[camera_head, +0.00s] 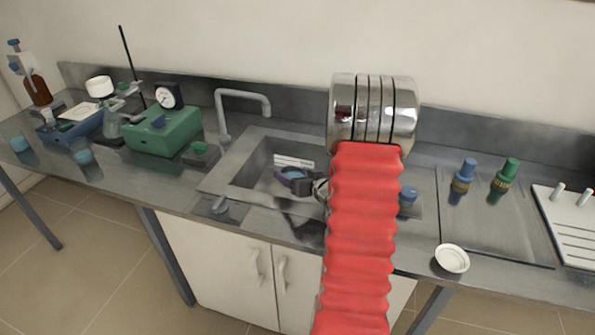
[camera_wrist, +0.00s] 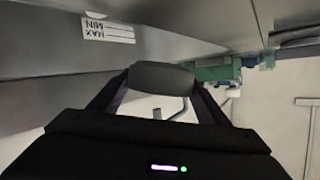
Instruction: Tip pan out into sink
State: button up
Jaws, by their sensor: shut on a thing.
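The sink (camera_head: 262,158) is a grey rectangular basin set into the bench; its wall with a MAX/MIN label also shows upside down in the wrist view (camera_wrist: 60,50). My gripper (camera_head: 288,177) is down inside the basin opening, its fingers pointing left. In the wrist view, the fingers (camera_wrist: 160,77) meet at a dark block and the pan cannot be made out.
A tap (camera_head: 243,98) arches over the sink's back left. A green device with a gauge (camera_head: 163,128) stands left of it. A white round dish (camera_head: 452,258) lies on the front right edge. Blue (camera_head: 463,178) and green (camera_head: 507,176) fittings stand on the right. My red arm covers the sink's right side.

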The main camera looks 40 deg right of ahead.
dwell(0.4)
jog(key=shift+r+m, duration=0.15)
jog(key=shift+m, duration=0.15)
jog(key=shift+s+d+r+m+t+y, duration=0.1)
jog(key=shift+d+r+m+t+y, duration=0.2)
jog(key=shift+m+y, duration=0.45)
dwell(1.5)
jog(key=shift+r+m, duration=0.1)
jog(key=shift+m, duration=0.25)
jog(key=shift+r+m+t, duration=0.1)
jog(key=shift+m+t, duration=0.2)
jog(key=shift+d+r+m+y, duration=0.15)
jog(key=shift+d+m+y, duration=0.05)
jog(key=shift+m+y, duration=0.2)
dwell(0.9)
jog(key=shift+s, duration=0.1)
jog(key=shift+d+r+m+t+y, duration=0.3)
jog(key=shift+m+t, duration=0.1)
jog(key=shift+m, duration=0.5)
dwell(1.0)
jog(key=shift+s+r+m, duration=0.1)
jog(key=shift+m, duration=0.2)
